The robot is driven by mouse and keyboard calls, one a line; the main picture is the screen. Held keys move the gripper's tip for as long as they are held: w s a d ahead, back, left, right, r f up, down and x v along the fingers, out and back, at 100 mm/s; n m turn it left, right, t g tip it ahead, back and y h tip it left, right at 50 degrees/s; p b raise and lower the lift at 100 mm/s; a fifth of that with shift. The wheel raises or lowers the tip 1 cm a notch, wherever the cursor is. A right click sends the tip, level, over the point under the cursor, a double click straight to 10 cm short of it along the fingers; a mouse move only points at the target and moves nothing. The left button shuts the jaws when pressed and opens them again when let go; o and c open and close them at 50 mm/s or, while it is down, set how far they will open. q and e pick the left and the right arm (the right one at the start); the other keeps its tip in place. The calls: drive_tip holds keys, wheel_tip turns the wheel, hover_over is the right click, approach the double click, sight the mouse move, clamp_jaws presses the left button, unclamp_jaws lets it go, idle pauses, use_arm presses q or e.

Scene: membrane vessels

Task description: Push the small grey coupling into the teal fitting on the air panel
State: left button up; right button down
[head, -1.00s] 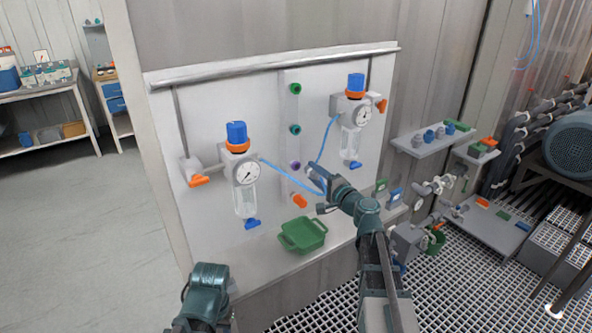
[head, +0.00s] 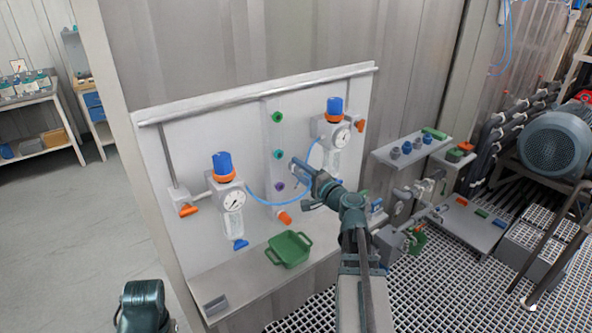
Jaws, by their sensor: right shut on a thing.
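The teal fitting (head: 278,154) is the middle port on the narrow upright strip of the white air panel, between a green port (head: 277,117) above and a purple port (head: 279,186) below. My right gripper (head: 301,168) is just right of and slightly below the teal fitting. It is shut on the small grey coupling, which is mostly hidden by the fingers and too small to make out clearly. A gap seems to show between the gripper's tip and the fitting. My left arm shows only at the bottom left; its gripper is not visible.
A blue hose (head: 262,197) loops from the left regulator (head: 226,182) past my right gripper. The right regulator (head: 335,127) stands close behind it. An orange part (head: 285,218) sits below the ports. A green tray (head: 290,250) rests on the ledge below.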

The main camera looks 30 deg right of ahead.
sight(304, 173)
drive_tip(key=shift+w, duration=0.1)
drive_tip(key=shift+w+a, duration=0.2)
drive_tip(key=shift+w, duration=2.6)
drive_tip(key=shift+w, duration=0.6)
drive_tip(key=shift+c, duration=1.7)
unclamp_jaws()
drive_tip(key=shift+s, duration=0.1)
drive_tip(key=s, duration=0.9)
drive_tip(key=s+d, duration=0.1)
drive_tip(key=s, duration=0.3)
drive_tip(key=shift+s, duration=0.35)
